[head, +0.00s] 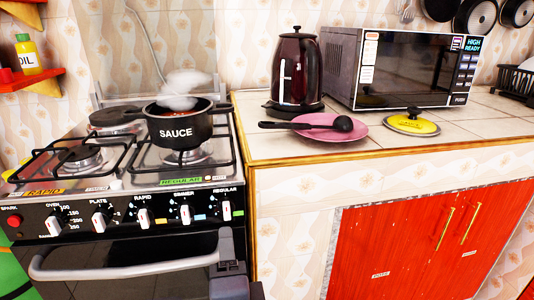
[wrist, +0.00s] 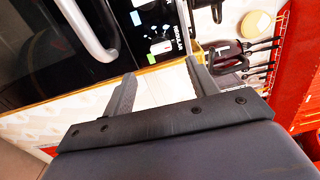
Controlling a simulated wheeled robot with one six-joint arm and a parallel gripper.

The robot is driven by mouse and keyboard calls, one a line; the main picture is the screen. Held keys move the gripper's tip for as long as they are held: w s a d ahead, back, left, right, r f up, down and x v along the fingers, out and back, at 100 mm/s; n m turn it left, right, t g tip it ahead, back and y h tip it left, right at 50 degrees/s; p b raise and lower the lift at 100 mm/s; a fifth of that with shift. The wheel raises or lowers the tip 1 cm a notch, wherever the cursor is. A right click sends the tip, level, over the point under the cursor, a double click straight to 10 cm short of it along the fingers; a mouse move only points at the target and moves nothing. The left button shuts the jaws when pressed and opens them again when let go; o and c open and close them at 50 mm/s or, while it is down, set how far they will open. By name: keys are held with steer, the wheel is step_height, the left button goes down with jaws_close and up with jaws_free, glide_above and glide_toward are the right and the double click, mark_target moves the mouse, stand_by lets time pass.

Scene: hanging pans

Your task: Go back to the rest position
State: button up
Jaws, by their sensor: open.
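My gripper (wrist: 160,78) is open in the wrist view, with its two dark fingers apart and nothing between them. In the head view, my gripper (head: 228,265) shows low in the middle, in front of the right end of the oven door handle (head: 125,265). Its fingertips are hard to make out there. It is below the stove's knobs and clear of the countertop. A black pot marked SAUCE (head: 178,122) stands on the stove's right burner, uncovered and steaming.
A pink plate (head: 352,133) with a black ladle (head: 300,126), a yellow lid (head: 412,123), a dark kettle (head: 298,70) and a microwave (head: 400,68) stand on the tiled counter (head: 275,148). Red cabinet doors (head: 385,255) are below it. Pans (head: 476,15) hang at the upper right.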

mark_target(224, 214)
steer(key=b+x, duration=0.3)
steer(key=x, duration=0.6)
steer(key=shift+f, duration=0.15)
steer(key=shift+x, duration=0.8)
steer(key=shift+a, duration=0.1)
steer(key=shift+s, duration=0.1)
